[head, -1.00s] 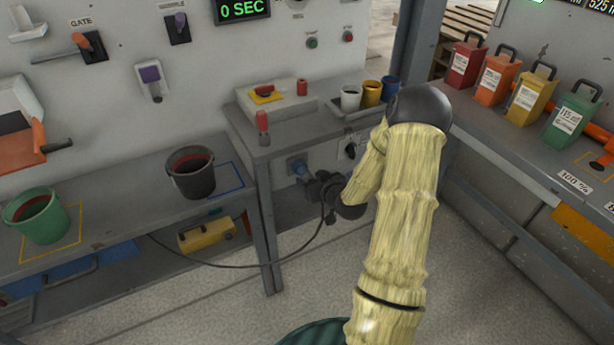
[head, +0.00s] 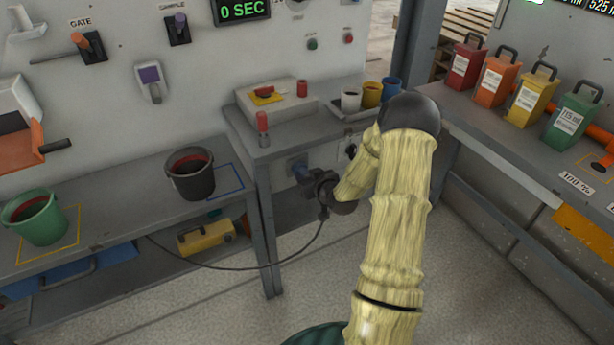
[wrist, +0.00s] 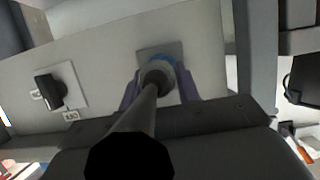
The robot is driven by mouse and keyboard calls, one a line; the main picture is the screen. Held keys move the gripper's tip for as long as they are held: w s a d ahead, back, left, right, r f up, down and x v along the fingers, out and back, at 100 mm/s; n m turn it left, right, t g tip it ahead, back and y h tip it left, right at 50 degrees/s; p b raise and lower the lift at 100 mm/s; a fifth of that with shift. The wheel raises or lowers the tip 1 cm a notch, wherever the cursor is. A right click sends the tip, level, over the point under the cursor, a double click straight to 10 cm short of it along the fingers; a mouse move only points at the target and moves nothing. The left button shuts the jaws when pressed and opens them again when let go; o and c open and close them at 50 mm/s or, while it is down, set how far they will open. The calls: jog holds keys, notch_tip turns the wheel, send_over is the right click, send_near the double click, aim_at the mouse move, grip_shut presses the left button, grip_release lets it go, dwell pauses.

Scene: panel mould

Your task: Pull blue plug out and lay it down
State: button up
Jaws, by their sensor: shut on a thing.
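The blue plug (wrist: 164,64) is at a grey wall plate (wrist: 152,52) in the wrist view, with its dark tail running toward the camera. In the head view the plug (head: 302,172) shows low on the panel under the small bench, partly hidden by my wrist. My gripper (wrist: 160,88) is shut on the plug, one purple finger on each side. I cannot tell whether the plug is still fully seated in its socket. A dark cable (head: 262,265) hangs from my gripper's area and loops left under the bench.
A black rotary switch (wrist: 50,90) sits beside the plate. The small bench (head: 290,125) above holds a box, a red-handled tool and cups. A bench (head: 120,215) at left carries a black bucket (head: 190,174) and a green bucket (head: 36,218). Floor in front is clear.

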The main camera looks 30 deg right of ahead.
jog(key=shift+s+d, duration=0.1)
jog(key=shift+s, duration=2.6)
jog(key=s, duration=0.4)
jog(key=shift+b, duration=0.4)
